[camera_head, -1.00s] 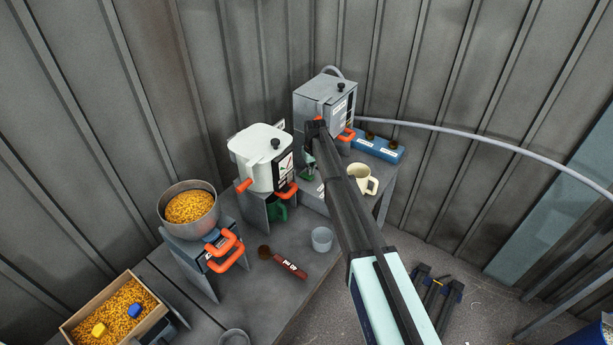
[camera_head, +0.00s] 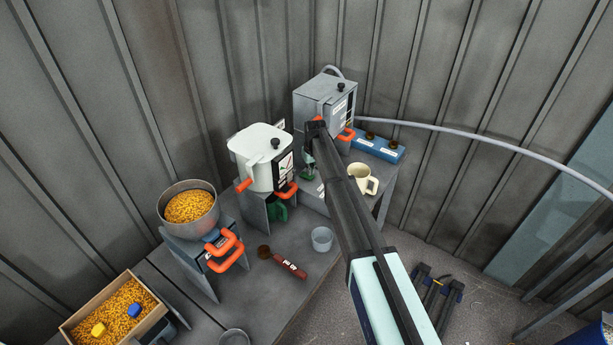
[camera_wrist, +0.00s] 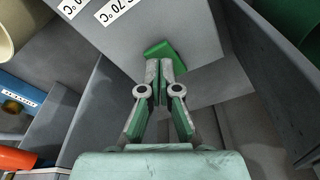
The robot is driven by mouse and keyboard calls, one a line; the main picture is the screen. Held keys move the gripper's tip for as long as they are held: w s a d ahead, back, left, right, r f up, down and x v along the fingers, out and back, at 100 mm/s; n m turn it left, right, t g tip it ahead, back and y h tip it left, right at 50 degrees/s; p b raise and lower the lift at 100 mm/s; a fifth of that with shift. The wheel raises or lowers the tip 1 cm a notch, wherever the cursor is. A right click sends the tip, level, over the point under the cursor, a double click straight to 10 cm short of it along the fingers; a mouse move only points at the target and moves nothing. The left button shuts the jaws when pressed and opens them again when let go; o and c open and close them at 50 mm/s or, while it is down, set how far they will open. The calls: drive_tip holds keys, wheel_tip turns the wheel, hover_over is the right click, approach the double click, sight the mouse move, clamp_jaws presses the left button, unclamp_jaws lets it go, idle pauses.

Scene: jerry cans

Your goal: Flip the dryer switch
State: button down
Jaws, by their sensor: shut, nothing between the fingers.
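A green switch-like piece (camera_wrist: 168,52) shows in the wrist view on a grey panel (camera_wrist: 195,35), just below a white label reading 70 °C. A second label, partly cut off, sits to its left. My gripper (camera_wrist: 165,66) is shut and empty, its fingertips at the lower edge of the green piece. I cannot tell whether they touch it. In the head view my gripper (camera_head: 309,172) points down in front of the grey machine (camera_head: 318,100) at the back. My arm hides part of that machine's front, and the switch cannot be made out there.
A white lidded machine (camera_head: 258,150) stands left of my gripper. A cream mug (camera_head: 362,178) and a blue block with labels (camera_head: 376,147) are to the right. A clear cup (camera_head: 321,239) and a red bottle (camera_head: 289,266) are nearer on the table.

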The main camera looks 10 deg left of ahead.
sight(311, 177)
drive_tip(key=shift+f+b, duration=0.45)
drive_tip(key=shift+f, duration=0.5)
idle(0.4)
drive_tip(key=shift+r+p, duration=1.05)
drive_tip(key=shift+r, duration=2.5)
drive_tip(key=s+d+f+m+g, duration=0.1)
drive_tip(key=s+d+f+m, duration=0.15)
drive_tip(key=s+d, duration=0.9)
drive_tip(key=s+d+f+m+h, duration=0.1)
drive_tip(key=s+d+f+m, duration=0.35)
drive_tip(key=s, duration=1.15)
drive_tip(key=s+d+f+n+g, duration=0.1)
drive_tip(key=s+d, duration=0.9)
drive_tip(key=s, duration=0.4)
drive_tip(key=s+f+g+b, duration=0.1)
drive_tip(key=s+f+g, duration=0.2)
drive_tip(key=s+f, duration=0.7)
drive_tip(key=s+f+g+b, duration=0.2)
drive_tip(key=s+f, duration=0.9)
drive_tip(key=s, duration=0.8)
drive_tip(key=shift+s+d+g, duration=0.2)
drive_tip(key=shift+d+g, duration=0.05)
drive_tip(key=shift+g, duration=0.45)
